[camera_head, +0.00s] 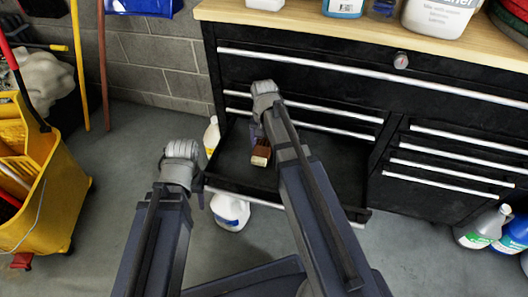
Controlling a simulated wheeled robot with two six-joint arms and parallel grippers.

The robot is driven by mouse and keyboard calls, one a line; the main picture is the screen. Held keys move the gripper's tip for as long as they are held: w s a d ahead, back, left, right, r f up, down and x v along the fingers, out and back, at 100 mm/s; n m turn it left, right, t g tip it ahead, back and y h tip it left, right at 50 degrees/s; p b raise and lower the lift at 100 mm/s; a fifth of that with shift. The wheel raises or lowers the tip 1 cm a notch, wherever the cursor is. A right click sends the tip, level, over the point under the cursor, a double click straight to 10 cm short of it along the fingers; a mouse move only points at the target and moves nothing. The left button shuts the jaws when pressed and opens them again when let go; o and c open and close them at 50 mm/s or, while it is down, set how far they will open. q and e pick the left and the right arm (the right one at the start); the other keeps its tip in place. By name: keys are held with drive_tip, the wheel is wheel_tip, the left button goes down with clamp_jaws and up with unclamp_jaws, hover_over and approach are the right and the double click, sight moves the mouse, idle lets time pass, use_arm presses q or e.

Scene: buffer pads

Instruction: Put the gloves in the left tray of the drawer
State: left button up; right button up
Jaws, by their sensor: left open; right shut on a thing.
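The black drawer (235,178) of the cabinet is pulled open. Its dark inside shows no clear divider, and my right arm covers much of it. My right gripper (259,138) points down over the left part of the drawer and is shut on a small brown thing with a cream end (260,157). This may be the gloves, but it is too small and too covered to be sure. My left gripper (197,197) is open and empty, outside the drawer near its front left corner. Its fingers are mostly hidden behind the wrist.
A wooden worktop (300,17) with bottles and tubs lies above the cabinet. A white jug (231,212) stands on the floor under the open drawer. A yellow mop bucket (55,190) is at left. More bottles (483,228) stand at right. Other drawers are shut.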

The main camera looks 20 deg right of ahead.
sight(264, 144)
drive_tip(key=shift+f+b, duration=1.45)
drive_tip(key=shift+f, duration=0.3)
drive_tip(key=shift+f, duration=0.1)
drive_tip(key=o, duration=1.3)
drive_tip(key=shift+o, duration=0.2)
wheel_tip(264, 144, up, 12)
drive_tip(key=p, duration=1.2)
